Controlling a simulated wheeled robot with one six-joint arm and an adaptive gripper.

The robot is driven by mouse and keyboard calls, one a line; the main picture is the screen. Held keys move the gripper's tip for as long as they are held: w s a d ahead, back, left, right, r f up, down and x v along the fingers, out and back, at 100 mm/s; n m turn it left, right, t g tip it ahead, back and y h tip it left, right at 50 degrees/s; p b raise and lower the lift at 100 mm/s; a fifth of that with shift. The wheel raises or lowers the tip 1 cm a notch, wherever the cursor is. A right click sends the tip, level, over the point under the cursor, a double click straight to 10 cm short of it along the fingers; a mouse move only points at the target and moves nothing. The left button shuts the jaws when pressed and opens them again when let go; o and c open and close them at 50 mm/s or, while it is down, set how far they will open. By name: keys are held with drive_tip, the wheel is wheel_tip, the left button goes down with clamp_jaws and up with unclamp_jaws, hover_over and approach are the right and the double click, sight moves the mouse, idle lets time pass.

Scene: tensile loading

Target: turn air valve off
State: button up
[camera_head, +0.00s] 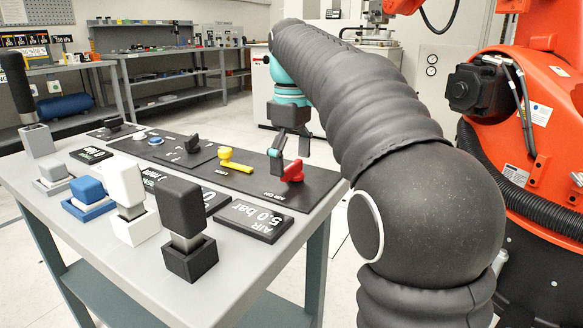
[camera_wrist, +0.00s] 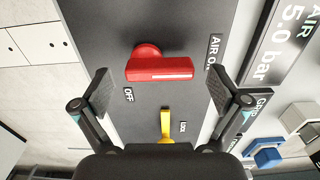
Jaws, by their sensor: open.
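The red air valve handle (camera_head: 292,172) sits on a dark panel at the near right end of the table. In the wrist view the red handle (camera_wrist: 160,69) lies crosswise, its white line pointing right toward the "AIR ON" label (camera_wrist: 214,51). The "OFF" label (camera_wrist: 128,95) is below its left end. My gripper (camera_head: 290,152) is open above the valve, pointing down. In the wrist view my gripper (camera_wrist: 160,88) has one finger on each side of the handle, with a visible gap to both. I cannot tell how high the fingertips are above the panel.
A yellow lock handle (camera_head: 235,162) is beside the valve on the panel. The "AIR 5.0 bar" display (camera_head: 254,221) stands in front of it. Black, white, blue and grey blocks on stands line the table's near side. An orange robot (camera_head: 530,110) stands at the right.

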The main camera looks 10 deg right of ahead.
drive_tip(key=shift+f, duration=0.2)
drive_tip(key=c, duration=1.2)
drive_tip(key=shift+o, duration=0.2)
